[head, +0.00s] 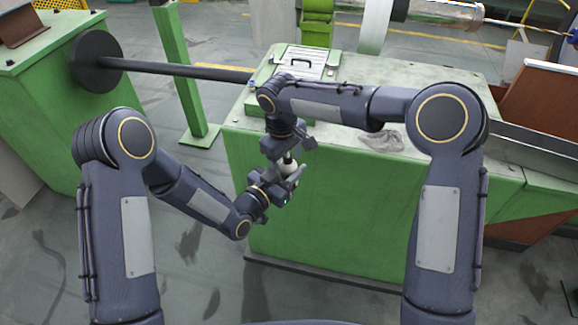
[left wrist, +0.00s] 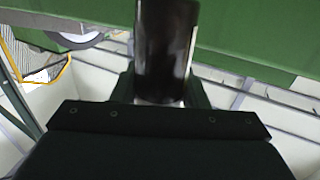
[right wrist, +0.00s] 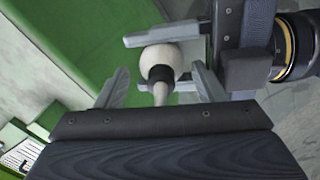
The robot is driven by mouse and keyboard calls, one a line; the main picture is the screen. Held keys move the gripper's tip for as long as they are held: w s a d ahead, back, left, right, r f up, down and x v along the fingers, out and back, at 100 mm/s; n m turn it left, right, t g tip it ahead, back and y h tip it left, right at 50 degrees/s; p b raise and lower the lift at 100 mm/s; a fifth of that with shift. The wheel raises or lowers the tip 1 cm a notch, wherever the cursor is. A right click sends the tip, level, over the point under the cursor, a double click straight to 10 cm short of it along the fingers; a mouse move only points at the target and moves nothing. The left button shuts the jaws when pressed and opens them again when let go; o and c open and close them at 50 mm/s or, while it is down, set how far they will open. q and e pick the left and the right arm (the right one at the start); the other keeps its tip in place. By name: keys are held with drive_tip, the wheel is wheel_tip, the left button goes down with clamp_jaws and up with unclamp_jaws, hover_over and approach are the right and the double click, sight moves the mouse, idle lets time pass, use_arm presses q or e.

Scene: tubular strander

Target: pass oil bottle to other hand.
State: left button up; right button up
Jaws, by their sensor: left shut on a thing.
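The oil bottle (head: 289,164) shows as a small pale spot between my two grippers in the head view, above the floor in front of the green cabinet. In the right wrist view the bottle (right wrist: 162,63) has a pale rounded part, a black collar and a thin tip toward the camera. My left gripper (head: 284,177) is shut on it from below. In the left wrist view a dark glossy cylinder (left wrist: 166,45) stands between the left fingers. My right gripper (right wrist: 161,88) is open, with its fingers on either side of the bottle's tip and a gap at the left finger.
The green cabinet (head: 345,215) stands close behind the grippers. On its top lie a hatch plate (head: 305,62) and a crumpled grey cloth (head: 382,139). A dark horizontal shaft (head: 185,69) runs from a green stand (head: 60,100) at left. Open floor lies at lower left.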

drive_tip(key=shift+s+a+r, duration=0.1)
drive_tip(key=shift+a, duration=0.1)
wheel_tip(320, 180, up, 12)
drive_tip(key=s+d+r+m, duration=0.2)
drive_tip(key=s+d+r, duration=0.1)
drive_tip(key=s+d, duration=0.4)
drive_tip(key=s+d+f+m+t+y, duration=0.25)
drive_tip(key=s+d+m, duration=0.25)
drive_tip(key=s+d, duration=0.8)
drive_tip(key=s+a+f+m+t+y, duration=0.2)
drive_tip(key=s+f+m, duration=0.1)
drive_tip(key=s, duration=0.6)
drive_tip(key=shift+s+f, duration=0.15)
drive_tip(key=shift+f, duration=0.7)
